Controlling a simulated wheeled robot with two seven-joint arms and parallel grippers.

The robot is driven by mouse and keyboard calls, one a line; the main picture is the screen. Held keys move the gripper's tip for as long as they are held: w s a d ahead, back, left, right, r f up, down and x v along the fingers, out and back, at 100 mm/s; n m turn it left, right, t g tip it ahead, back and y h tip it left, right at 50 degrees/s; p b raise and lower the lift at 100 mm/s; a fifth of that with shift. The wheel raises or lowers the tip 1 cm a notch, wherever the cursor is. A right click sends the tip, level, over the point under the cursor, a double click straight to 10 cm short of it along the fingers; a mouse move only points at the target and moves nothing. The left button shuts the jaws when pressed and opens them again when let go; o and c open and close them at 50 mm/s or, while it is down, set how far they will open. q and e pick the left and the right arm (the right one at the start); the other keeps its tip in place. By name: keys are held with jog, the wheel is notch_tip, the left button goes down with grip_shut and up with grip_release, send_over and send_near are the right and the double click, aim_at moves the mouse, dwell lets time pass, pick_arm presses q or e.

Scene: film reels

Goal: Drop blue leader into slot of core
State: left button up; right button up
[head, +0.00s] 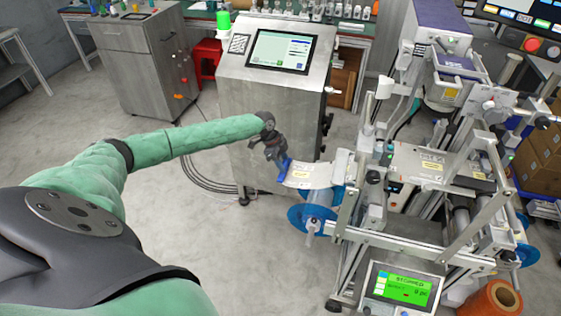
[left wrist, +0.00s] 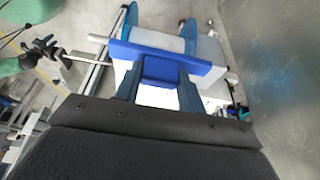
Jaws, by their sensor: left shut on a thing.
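My left gripper (head: 279,156) is shut on the blue leader (head: 284,170), a flat blue bar with a small block that sits between the fingers in the left wrist view (left wrist: 160,65). A reel with blue flanges (head: 308,221) is mounted at the machine's left side, below and right of the gripper. In the left wrist view its flanges (left wrist: 189,29) and the white core between them lie just beyond the leader. The slot is not clearly visible. A dark gripper (left wrist: 42,49) on a green sleeve, apparently my right, shows small at the left; its fingers are unclear.
A white labelled strip (head: 303,176) lies beside the leader, near the machine frame (head: 400,215). A steel cabinet with a screen (head: 262,95) stands behind the gripper. A display reading "STOPPED" (head: 402,289) is at the front. Floor left of the machine is mostly clear, with cables.

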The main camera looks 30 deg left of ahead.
pick_arm(q)
jog(key=shift+w+d+f, duration=0.2)
jog(key=shift+d, duration=0.4)
jog(key=shift+w+d+f, duration=0.15)
jog(key=shift+d+f, duration=0.05)
jog(key=shift+d, duration=0.35)
jog(key=shift+w+d+f, duration=0.2)
jog(key=shift+d, duration=0.4)
jog(key=w+d+f+b, duration=0.1)
jog(key=w+d+f, duration=0.1)
jog(key=d, duration=0.7)
jog(key=shift+w+f, duration=0.3)
jog(key=shift+f, duration=0.3)
dwell(1.2)
jog(key=shift+d, duration=0.1)
dwell(1.0)
